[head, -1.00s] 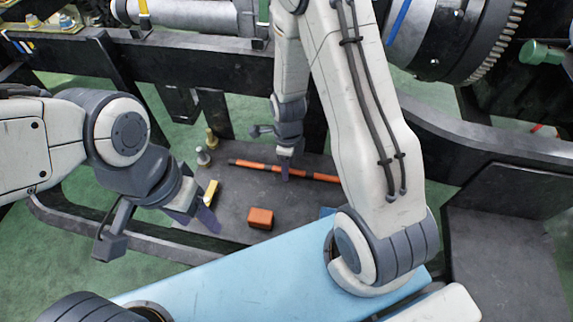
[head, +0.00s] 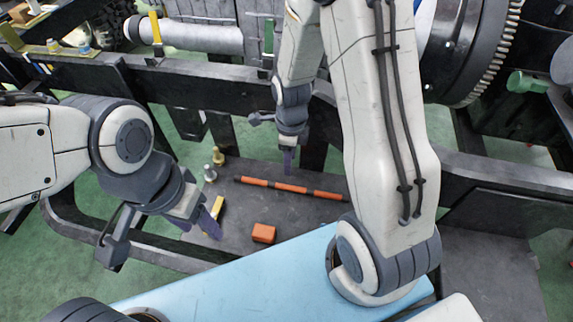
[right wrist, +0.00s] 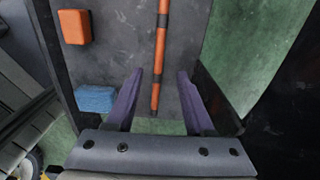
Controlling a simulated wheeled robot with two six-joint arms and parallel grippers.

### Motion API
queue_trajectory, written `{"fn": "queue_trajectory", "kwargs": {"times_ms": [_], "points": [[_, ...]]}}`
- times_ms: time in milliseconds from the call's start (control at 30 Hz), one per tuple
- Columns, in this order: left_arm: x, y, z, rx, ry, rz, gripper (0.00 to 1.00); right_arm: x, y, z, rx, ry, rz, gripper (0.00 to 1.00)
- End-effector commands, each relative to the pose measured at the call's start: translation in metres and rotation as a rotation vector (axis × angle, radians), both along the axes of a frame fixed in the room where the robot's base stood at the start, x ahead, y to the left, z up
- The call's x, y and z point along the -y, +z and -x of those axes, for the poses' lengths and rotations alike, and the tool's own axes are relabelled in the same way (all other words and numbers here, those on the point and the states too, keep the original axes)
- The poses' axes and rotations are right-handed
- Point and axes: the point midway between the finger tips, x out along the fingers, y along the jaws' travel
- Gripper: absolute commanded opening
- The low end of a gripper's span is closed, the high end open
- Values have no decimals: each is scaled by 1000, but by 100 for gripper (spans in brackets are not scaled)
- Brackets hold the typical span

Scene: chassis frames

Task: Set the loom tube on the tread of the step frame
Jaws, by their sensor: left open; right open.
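The loom tube (head: 268,184), a thin orange rod with black bands, lies on a dark grey plate (head: 245,215), which looks like the tread of the step frame. My right gripper (head: 289,168) is open and empty, just above and behind the tube's middle in the head view. In the right wrist view, the tube (right wrist: 160,50) runs away from between the open fingers of my right gripper (right wrist: 157,85), its near end lying on the plate below them. My left gripper (head: 213,222) is open near the plate's left front edge, next to a yellow block.
An orange block (head: 263,233) lies on the plate in front of the tube. A blue block (right wrist: 95,99) shows in the right wrist view. A yellow block (head: 218,206) and two bolt-like pieces (head: 217,156) stand at the left. A dark frame rail (head: 200,90) crosses behind.

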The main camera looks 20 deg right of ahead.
Motion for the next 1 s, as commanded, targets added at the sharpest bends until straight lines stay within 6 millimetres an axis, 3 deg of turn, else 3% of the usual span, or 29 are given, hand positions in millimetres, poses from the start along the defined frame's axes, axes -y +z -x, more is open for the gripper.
{"fn": "queue_trajectory", "kwargs": {"times_ms": [167,367,500,700,833,1000], "points": [[0,1,0,0,0,0,58,-23,27,7,15,263,-6,53],[0,1,0,0,0,0,58,-79,84,45,51,1036,-22,53],[0,1,0,0,0,0,58,-110,120,87,78,1633,-32,53],[0,1,0,0,0,0,58,-130,153,146,120,2368,-40,53],[0,1,0,0,0,0,58,-133,163,169,138,2657,-41,53],[0,1,0,0,0,0,58,-135,166,179,144,2795,-44,53]]}}
